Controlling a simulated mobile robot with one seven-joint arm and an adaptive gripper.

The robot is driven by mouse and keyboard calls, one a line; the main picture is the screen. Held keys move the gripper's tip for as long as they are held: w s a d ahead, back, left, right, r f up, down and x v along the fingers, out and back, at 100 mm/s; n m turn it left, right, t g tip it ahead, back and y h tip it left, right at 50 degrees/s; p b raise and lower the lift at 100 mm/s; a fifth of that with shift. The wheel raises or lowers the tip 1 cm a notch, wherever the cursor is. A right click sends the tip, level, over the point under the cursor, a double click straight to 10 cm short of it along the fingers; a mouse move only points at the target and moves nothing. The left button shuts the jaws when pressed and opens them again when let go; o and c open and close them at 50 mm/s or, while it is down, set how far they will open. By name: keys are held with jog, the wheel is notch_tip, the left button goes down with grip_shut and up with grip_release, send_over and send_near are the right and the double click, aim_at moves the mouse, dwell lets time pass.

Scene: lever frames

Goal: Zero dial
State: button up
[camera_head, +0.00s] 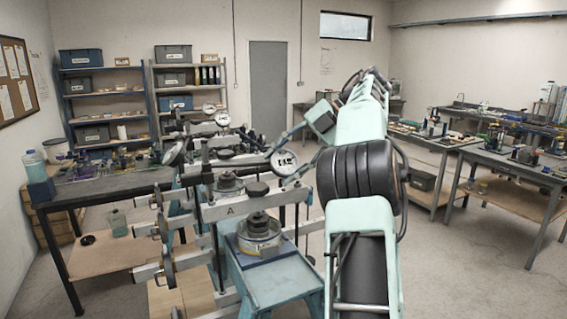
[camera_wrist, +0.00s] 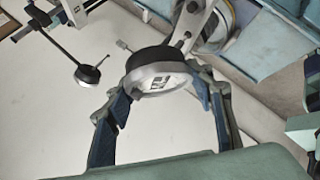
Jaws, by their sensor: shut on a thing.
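A round dial gauge (camera_head: 285,162) with a pale face, dark markings and a dark rim is mounted above the frame marked A (camera_head: 231,210) in the head view. In the wrist view the dial (camera_wrist: 160,83) is seen at a slant, with a metal rim and a black body behind it. My gripper (camera_wrist: 163,92) has its two blue-padded fingers on opposite sides of the dial's rim, shut on it. The pointer's exact reading is too small to tell.
More dial gauges (camera_head: 222,118) stand on frames behind. Frame A has weights and a round cell (camera_head: 259,239) on a blue stand. In the wrist view, another dial on a rod (camera_wrist: 87,74) is at the left. Benches line the right wall.

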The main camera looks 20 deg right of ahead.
jog(key=shift+f+n+g+h, duration=0.1)
jog(key=shift+n+g+h, duration=0.3)
jog(key=shift+n, duration=0.2)
jog(key=o, duration=1.2)
